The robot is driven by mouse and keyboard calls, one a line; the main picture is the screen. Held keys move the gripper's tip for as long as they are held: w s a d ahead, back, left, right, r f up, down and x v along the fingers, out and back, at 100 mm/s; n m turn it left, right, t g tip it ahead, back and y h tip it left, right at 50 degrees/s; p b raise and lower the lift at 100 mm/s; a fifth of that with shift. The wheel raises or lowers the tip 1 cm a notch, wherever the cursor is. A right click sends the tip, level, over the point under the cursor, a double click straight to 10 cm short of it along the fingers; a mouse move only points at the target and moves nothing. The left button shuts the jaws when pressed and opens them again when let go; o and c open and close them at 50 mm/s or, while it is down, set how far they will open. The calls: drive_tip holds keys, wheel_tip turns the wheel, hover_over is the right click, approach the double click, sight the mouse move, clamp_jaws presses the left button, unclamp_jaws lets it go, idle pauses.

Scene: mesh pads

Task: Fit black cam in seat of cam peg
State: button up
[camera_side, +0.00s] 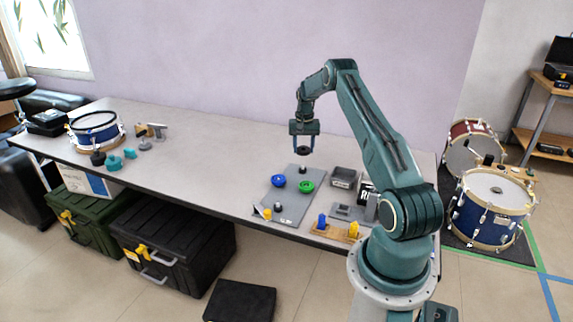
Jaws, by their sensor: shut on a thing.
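My gripper (303,149) points down above the far part of a grey board (289,209). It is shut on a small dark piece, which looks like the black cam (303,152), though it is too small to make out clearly. A dark peg (303,169) stands on the board just below the held piece, with a visible gap between them. A blue cam (278,181) and a green cam (307,187) sit on the board nearer the camera. Another dark peg with a pale base (278,206) stands near the front. Which peg is the cam peg is not clear.
A yellow piece (266,213) lies at the board's front left. Right of the board are a grey open bin (345,177), a grey block (343,211) and a wooden stand (331,233) with blue and yellow pieces. The table's middle left is clear.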

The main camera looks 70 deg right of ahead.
sight(303, 170)
drive_tip(key=shift+f, duration=0.3)
idle(0.5)
drive_tip(key=shift+f, duration=3.25)
drive_tip(key=shift+f, duration=0.15)
drive_tip(key=o, duration=1.1)
drive_tip(key=shift+c, duration=0.2)
wheel_tip(303, 170, up, 14)
